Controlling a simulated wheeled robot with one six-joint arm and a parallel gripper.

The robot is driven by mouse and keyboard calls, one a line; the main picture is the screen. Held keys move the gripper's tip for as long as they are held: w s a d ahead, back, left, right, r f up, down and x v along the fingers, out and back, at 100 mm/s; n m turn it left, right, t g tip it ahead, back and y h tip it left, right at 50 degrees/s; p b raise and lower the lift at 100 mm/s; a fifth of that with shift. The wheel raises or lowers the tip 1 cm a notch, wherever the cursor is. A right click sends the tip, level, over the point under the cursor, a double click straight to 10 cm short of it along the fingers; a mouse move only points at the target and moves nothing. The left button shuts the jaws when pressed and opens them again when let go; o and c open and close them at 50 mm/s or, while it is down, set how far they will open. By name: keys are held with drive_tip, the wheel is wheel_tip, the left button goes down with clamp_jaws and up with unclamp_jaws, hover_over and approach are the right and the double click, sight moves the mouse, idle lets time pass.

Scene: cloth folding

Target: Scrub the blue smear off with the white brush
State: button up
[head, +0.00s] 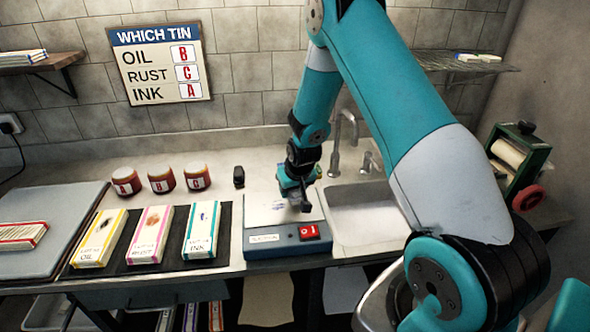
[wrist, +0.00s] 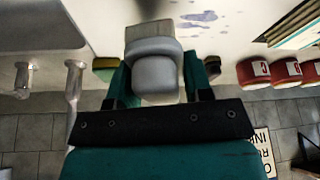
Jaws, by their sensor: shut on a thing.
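My gripper (head: 297,197) is low over the pale top plate of a blue box (head: 272,254) beside the sink. In the wrist view my gripper (wrist: 157,85) is shut on a pale grey-white rounded thing, which looks like the white brush (wrist: 155,72). Its bristles are hidden, and I cannot tell whether it touches the plate. The blue smear (wrist: 203,17) shows as bluish-violet patches on the pale surface, to the right of the brush in the wrist view. In the head view the smear (head: 280,205) is faint, just left of my gripper.
Three red-brown jars (head: 161,180) and a small black object (head: 239,177) stand behind the box. Three labelled packets lie on a dark mat (head: 228,240) to its left. The sink (head: 362,215) and tap (head: 345,130) are close on the right. A wall sign (head: 160,63) hangs behind.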

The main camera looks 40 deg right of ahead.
drive_tip(key=shift+r+p, duration=1.5)
drive_tip(key=shift+r, duration=1.1)
drive_tip(key=shift+w+f, duration=0.1)
drive_tip(key=shift+d+f+b, duration=0.1)
drive_tip(key=shift+f+b, duration=0.15)
drive_tip(key=shift+b, duration=1.15)
